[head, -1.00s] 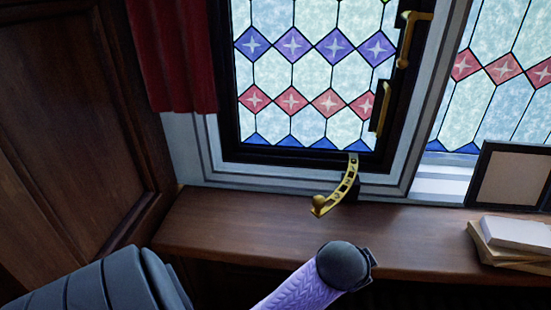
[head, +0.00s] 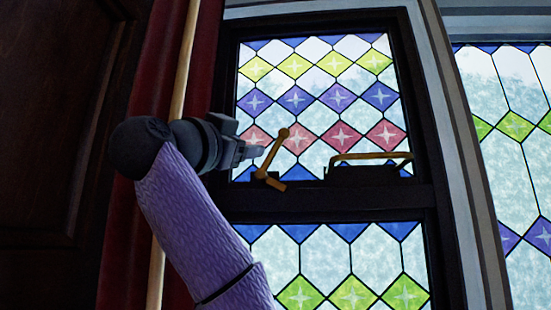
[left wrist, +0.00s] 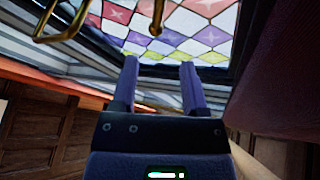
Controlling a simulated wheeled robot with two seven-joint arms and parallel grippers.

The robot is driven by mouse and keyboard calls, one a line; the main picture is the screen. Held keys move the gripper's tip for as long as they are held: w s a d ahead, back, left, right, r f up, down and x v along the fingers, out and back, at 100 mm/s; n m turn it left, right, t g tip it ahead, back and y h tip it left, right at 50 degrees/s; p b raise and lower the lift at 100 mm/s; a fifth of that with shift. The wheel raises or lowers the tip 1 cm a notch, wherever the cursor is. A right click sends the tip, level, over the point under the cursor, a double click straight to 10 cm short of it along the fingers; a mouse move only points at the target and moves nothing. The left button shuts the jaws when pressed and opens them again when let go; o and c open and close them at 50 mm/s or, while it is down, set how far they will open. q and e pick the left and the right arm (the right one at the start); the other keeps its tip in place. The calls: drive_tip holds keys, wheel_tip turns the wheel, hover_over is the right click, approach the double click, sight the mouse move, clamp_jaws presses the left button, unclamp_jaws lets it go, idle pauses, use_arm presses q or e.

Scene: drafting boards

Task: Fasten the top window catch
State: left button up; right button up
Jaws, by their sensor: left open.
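The top window catch (head: 271,157) is a brass lever with a round knob at its upper end. It sits on the lower rail of the upper stained-glass window (head: 318,95) and tilts up to the right. My left gripper (head: 250,152) is just left of the catch in the head view. In the left wrist view my left gripper (left wrist: 158,65) has its two fingers apart with nothing between them. The catch (left wrist: 157,15) hangs into that view beyond the fingertips, and a gap shows between them. My right gripper is not in view.
A brass bar handle (head: 372,156) lies on the same rail, right of the catch; it also shows in the left wrist view (left wrist: 62,32). A dark red curtain (head: 150,85) and a pale vertical pole (head: 184,60) stand at the left, close behind my left arm.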

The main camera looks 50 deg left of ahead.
sight(276, 144)
use_arm(q)
drive_tip(key=p+x, duration=0.7)
drive_tip(key=x, duration=0.4)
drive_tip(key=shift+w+r+p, duration=0.1)
drive_tip(key=shift+w+p, duration=0.25)
drive_tip(key=shift+p, duration=0.05)
drive_tip(key=shift+s+d, duration=0.1)
drive_tip(key=shift+d, duration=0.15)
drive_tip(key=shift+w+a, duration=0.2)
drive_tip(key=shift+a, duration=0.05)
drive_tip(key=shift+c, duration=1.3)
clamp_jaws()
drive_tip(key=shift+s, duration=0.1)
